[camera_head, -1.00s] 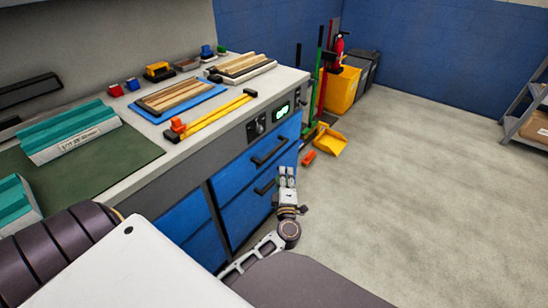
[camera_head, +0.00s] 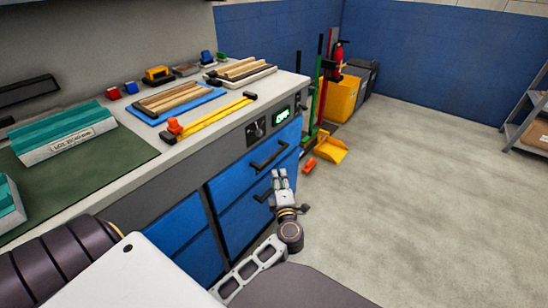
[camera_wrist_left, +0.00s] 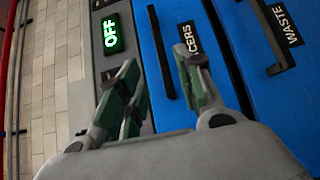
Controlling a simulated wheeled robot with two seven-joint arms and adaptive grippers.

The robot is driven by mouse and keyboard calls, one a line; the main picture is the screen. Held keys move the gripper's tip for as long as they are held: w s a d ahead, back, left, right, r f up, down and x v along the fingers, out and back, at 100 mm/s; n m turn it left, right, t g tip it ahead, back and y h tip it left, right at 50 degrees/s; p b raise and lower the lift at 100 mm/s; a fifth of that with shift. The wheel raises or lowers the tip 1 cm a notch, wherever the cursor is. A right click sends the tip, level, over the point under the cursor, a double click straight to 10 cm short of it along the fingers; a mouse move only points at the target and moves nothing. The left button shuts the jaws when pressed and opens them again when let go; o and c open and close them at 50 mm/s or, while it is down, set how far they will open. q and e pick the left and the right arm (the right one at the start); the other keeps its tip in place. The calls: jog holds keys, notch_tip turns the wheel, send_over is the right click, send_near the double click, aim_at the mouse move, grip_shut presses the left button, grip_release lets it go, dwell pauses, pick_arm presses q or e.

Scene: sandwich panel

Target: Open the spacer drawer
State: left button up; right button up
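The spacer drawer is the upper blue drawer front (camera_head: 236,177) at the bench's right end, with a black bar handle (camera_head: 268,155). It looks closed. In the left wrist view its label (camera_wrist_left: 189,38) is partly covered by a finger, with "CERS" readable, and its handle (camera_wrist_left: 161,52) runs between the two fingers. My left gripper (camera_head: 280,173) is in front of the drawers, just below the upper handle in the head view. Its fingers (camera_wrist_left: 156,62) are apart with nothing held between them. Whether they touch the handle cannot be told. My right gripper is not in view.
Below is a blue drawer (camera_head: 240,222) labelled "WASTE" (camera_wrist_left: 280,22) in the wrist view, with its own handle. A green "OFF" display (camera_head: 282,115) and a dial (camera_head: 255,130) sit above. A yellow dustpan (camera_head: 330,149) stands beyond the bench end. The floor at right is clear.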

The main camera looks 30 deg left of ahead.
aim_at(274, 158)
pick_arm(q)
jog(key=b+x, duration=0.4)
jog(key=x, duration=0.8)
jog(key=shift+w+a, duration=0.2)
jog(key=shift+w, duration=0.1)
jog(key=shift+w+a, duration=0.25)
jog(key=shift+w, duration=0.05)
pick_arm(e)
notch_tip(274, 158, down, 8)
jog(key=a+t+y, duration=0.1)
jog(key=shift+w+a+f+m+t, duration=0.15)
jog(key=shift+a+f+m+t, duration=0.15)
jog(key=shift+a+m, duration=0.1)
pick_arm(q)
grip_shut()
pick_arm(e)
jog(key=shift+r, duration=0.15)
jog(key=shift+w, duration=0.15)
